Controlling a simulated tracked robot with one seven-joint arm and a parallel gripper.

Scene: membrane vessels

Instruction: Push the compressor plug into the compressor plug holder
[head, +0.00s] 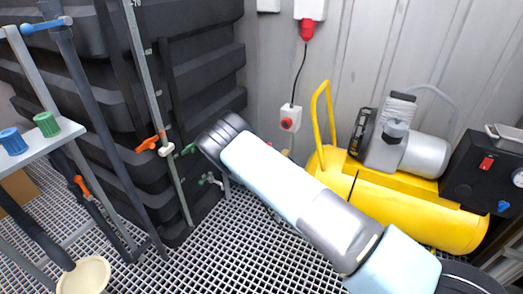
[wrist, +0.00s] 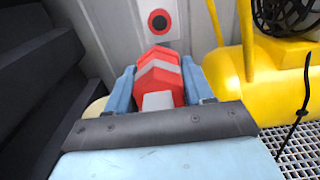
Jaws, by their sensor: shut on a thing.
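The compressor plug (wrist: 160,75) is red with a white-grey part and sits between the two blue fingers of my gripper (wrist: 160,88), which is shut on it. A white wall box with a red ring and dark centre, which looks like the compressor plug holder (wrist: 158,20), is beyond the plug and just above it in the wrist view. A visible gap of wall separates them in the picture; the true distance is hard to judge. In the head view this holder (head: 290,118) is on the wall beyond my arm.
The yellow compressor (head: 410,205) with its handle stands at the right. A black ribbed tank (head: 100,90) stands at the left. Another red plug (head: 306,28) hangs from a white socket above the holder. A black cable (wrist: 302,105) shows at the right in the wrist view.

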